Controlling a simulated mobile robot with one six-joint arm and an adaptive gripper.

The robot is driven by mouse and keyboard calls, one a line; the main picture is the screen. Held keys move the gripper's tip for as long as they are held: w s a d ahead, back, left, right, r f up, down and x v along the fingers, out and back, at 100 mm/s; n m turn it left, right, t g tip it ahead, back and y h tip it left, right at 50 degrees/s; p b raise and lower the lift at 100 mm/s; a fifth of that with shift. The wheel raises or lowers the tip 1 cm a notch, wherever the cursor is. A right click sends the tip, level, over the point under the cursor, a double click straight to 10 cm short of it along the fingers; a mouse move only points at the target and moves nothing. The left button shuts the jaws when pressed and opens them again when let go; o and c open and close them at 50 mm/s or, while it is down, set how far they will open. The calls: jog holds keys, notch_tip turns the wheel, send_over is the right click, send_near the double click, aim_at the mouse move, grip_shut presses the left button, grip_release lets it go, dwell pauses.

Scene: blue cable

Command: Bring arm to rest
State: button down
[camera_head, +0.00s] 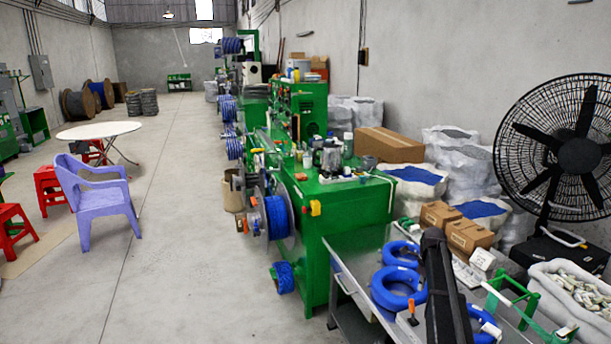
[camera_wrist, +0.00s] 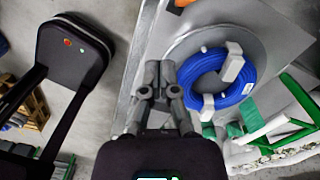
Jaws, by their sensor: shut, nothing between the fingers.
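My gripper (camera_wrist: 160,72) is at the centre of the wrist view, its grey fingers together and empty. It appears over or beside the edge of the grey metal table (camera_wrist: 205,28). A blue cable coil (camera_wrist: 190,73) with white ties lies on that table, just right of my fingers in the picture and apart from them. In the head view, blue coils (camera_head: 379,291) lie on the metal table (camera_head: 352,262). My dark arm link stands in front of the table there and hides part of it. My fingers cannot be made out in the head view.
A green winding machine (camera_head: 350,210) stands behind the table. A green frame (camera_head: 515,292) is at the table's right side. A large black fan (camera_head: 562,150) and sacks (camera_head: 480,165) stand to the right. Open floor (camera_head: 190,240) lies left, with a purple chair (camera_head: 95,192).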

jog(key=s+a+n, duration=1.2)
jog(key=s+n, duration=0.1)
jog(key=s, duration=0.1)
jog(key=s+a+n, duration=1.1)
jog(key=s+n, duration=0.3)
jog(key=s, duration=0.1)
jog(key=shift+a+n+h, duration=0.3)
jog(key=shift+a, duration=0.1)
jog(key=c, duration=1.4)
grip_release()
